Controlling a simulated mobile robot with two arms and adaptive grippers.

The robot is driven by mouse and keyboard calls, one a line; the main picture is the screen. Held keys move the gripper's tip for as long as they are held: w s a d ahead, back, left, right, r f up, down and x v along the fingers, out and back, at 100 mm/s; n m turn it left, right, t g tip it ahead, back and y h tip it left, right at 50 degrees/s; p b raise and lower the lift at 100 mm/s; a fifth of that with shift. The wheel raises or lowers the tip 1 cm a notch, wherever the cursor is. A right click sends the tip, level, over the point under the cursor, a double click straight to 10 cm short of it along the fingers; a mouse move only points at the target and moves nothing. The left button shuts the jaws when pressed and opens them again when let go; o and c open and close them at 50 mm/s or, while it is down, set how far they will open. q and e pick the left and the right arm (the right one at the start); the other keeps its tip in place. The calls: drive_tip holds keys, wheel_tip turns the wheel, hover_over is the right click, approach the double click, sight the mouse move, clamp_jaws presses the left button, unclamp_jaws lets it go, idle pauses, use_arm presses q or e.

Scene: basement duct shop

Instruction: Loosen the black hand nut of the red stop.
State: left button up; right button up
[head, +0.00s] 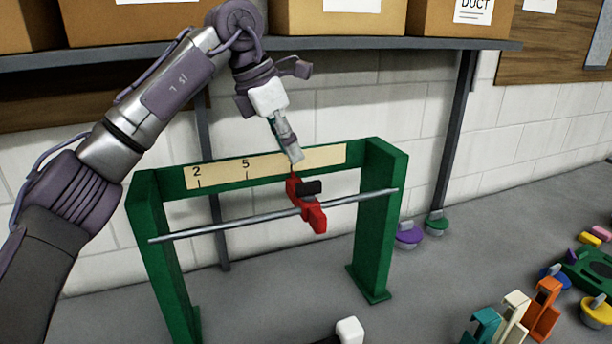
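The red stop (314,215) sits on a thin grey rod (230,226) that runs between two green posts. Its black hand nut (311,188) is on the stop's upper part, facing me. My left gripper (294,155) reaches down from above. Its fingertips are just above the top of the stop and up-left of the nut, in front of the scale strip. Its fingers show as one narrow shape, so whether they are open cannot be told. Contact with the stop is also unclear. My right gripper's fingers are not in view.
The green frame (379,220) carries a pale scale strip (222,171) marked 2 and 5. A shelf (400,43) with boxes hangs above. A purple knobbed piece (409,236) lies right of the frame. Teal, cream and orange clips (545,310) stand at lower right.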

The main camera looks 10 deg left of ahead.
sight(307, 183)
use_arm(q)
drive_tip(key=p+x, duration=0.1)
drive_tip(key=x, duration=0.3)
drive_tip(key=p+x, duration=0.1)
drive_tip(key=x, duration=0.2)
drive_tip(key=shift+w+d+f, duration=0.1)
drive_tip(key=shift+w+f, duration=0.2)
drive_tip(key=shift+w, duration=0.05)
drive_tip(key=shift+d+f, duration=0.2)
drive_tip(key=shift+f, duration=0.25)
clamp_jaws()
